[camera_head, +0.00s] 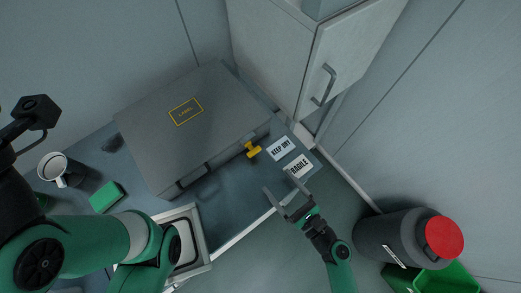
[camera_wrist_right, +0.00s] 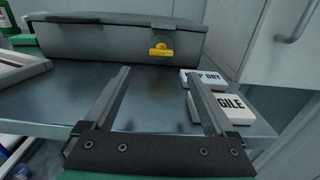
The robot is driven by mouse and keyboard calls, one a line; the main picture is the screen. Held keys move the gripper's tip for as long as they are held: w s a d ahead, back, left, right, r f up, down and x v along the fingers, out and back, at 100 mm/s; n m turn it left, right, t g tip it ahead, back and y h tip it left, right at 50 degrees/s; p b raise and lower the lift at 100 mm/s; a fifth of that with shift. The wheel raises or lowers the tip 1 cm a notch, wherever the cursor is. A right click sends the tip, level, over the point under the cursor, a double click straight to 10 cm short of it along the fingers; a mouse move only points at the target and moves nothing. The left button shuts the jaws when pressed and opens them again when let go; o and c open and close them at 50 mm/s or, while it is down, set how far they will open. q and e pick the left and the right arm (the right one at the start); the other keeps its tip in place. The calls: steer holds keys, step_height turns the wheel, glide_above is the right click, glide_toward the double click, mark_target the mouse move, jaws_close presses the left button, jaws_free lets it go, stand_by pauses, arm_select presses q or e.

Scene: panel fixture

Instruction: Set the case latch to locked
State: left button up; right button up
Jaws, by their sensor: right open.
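The grey case (camera_head: 195,125) lies closed on the table, with a yellow-framed label on its lid and a dark handle on its front. The yellow case latch (camera_head: 253,149) is on the front face, near the right end. In the right wrist view the latch (camera_wrist_right: 161,50) shows as a yellow T-shaped piece, ahead of my gripper and a little above its fingers. My right gripper (camera_head: 283,198) is open and empty, in front of the case and apart from the latch. My left arm comes in from the left; its gripper at the upper left is dark, and its jaws are not clear.
Two white signs, "KEEP DRY" (camera_head: 282,148) and "FRAGILE" (camera_head: 299,167), lie right of the latch. A cabinet (camera_head: 325,60) stands behind. A white mug (camera_head: 58,169), green block (camera_head: 106,197) and grey tray (camera_head: 199,258) are left.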

mark_target(256, 153)
steer(key=shift+w, duration=0.3)
steer(key=b+x, duration=0.2)
steer(key=x, duration=0.9)
steer(key=shift+w+a+r, duration=0.1)
steer(key=shift+r, duration=0.05)
steer(key=c, duration=1.4)
